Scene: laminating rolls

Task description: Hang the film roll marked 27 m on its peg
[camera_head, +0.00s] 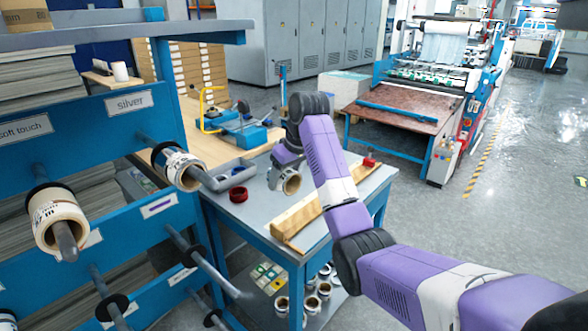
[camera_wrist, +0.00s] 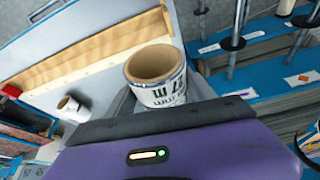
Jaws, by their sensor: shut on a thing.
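My gripper (camera_head: 280,172) is over the grey-topped blue table, shut on a film roll (camera_head: 290,184) with a brown core and white printed label. In the wrist view the roll (camera_wrist: 158,78) stands between the fingers, its open core facing up in the picture. Its print is upside down and partly cut off; it seems to read 27 m. The blue peg rack (camera_head: 150,125) stands at the left. One roll (camera_head: 58,220) hangs on a left peg, and another (camera_head: 182,170) hangs on the peg below the silver label. Lower pegs (camera_head: 190,250) appear empty.
A blue and yellow device (camera_head: 240,128) sits behind. Long pegs jut from the rack towards the table. Open floor lies at the right.

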